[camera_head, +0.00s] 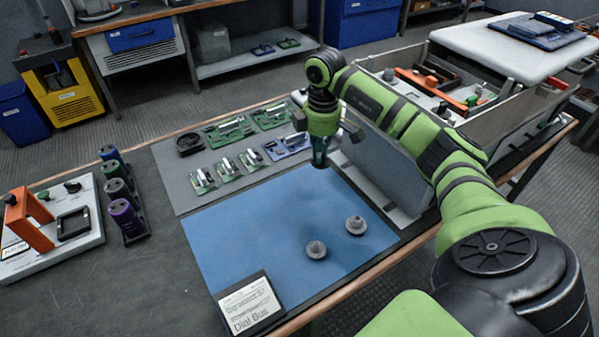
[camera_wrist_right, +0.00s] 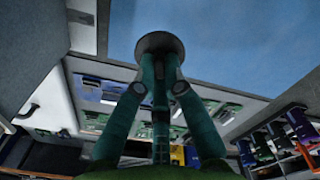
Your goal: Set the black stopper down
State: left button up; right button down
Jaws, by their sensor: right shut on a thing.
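My right gripper (camera_head: 320,155) hangs above the far edge of the blue mat (camera_head: 250,235), fingers pointing down. In the right wrist view its two green fingers (camera_wrist_right: 160,75) close together on the black stopper (camera_wrist_right: 160,42), which shows as a dark round disc at the fingertips. In the head view the stopper is a small dark shape (camera_head: 320,163) under the fingers. The gap between it and the mat is hard to judge. Two grey round knobbed pieces, one nearer (camera_head: 316,251) and one farther right (camera_head: 355,225), stand on the mat. My left gripper is not in view.
Several parts on green cards (camera_head: 228,167) and a black ring (camera_head: 190,144) lie on the grey mat behind. A printed card (camera_head: 250,305) is at the blue mat's front. Coloured cylinders (camera_head: 124,217) stand left. A grey-walled bin (camera_head: 385,170) borders the right. The blue mat's left half is clear.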

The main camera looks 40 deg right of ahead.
notch_tip(320, 180, down, 8)
jog(key=shift+f, duration=0.1)
dwell(0.4)
jog(key=c, duration=1.3)
grip_release()
jog(key=shift+f, duration=0.15)
notch_tip(320, 180, up, 12)
jog(key=shift+r, duration=0.25)
